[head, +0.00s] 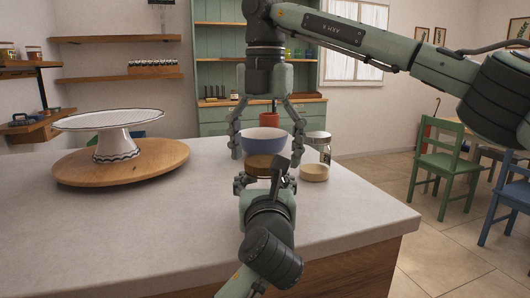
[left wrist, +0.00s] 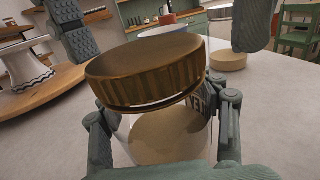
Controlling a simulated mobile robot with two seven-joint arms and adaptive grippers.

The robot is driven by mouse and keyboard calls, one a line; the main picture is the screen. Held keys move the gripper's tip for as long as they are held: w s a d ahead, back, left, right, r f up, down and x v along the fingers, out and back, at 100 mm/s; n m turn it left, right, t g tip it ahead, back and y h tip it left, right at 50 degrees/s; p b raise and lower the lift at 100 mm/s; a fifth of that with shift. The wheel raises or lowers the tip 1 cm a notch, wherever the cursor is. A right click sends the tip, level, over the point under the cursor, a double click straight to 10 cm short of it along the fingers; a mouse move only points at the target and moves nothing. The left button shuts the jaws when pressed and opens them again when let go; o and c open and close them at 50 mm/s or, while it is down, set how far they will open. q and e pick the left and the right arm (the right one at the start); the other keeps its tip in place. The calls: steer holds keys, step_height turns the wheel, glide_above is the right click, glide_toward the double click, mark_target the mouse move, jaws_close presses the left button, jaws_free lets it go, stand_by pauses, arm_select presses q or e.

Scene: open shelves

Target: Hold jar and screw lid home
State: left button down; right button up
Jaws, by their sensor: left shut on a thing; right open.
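The jar (left wrist: 165,140) is clear glass with tan contents and part of a dark-lettered label. It stands upright on the counter, mostly hidden in the head view. My left gripper (head: 264,184) is shut on the jar from the near side. The ribbed gold-brown lid (left wrist: 150,68) is at the jar's mouth; it also shows in the head view (head: 258,166). A dark ring shows beneath its edge; I cannot tell whether it is seated. My right gripper (head: 267,148) points down from above, open, with its fingers wide apart to either side of the lid, not touching it.
A blue bowl (head: 265,143) stands just behind the jar. A glass jar (head: 320,143) and a shallow tan round piece (head: 314,173) are to the right. A cake stand (head: 112,125) on a round wooden board (head: 70,168) fills the left. The front-left counter (head: 130,235) is clear.

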step_height(320, 180, up, 12)
stand_by(0.6)
arm_select(q)
steer(key=shift+c, duration=1.4)
jaws_free()
steer(key=s, duration=1.2)
steer(key=shift+d, duration=0.2)
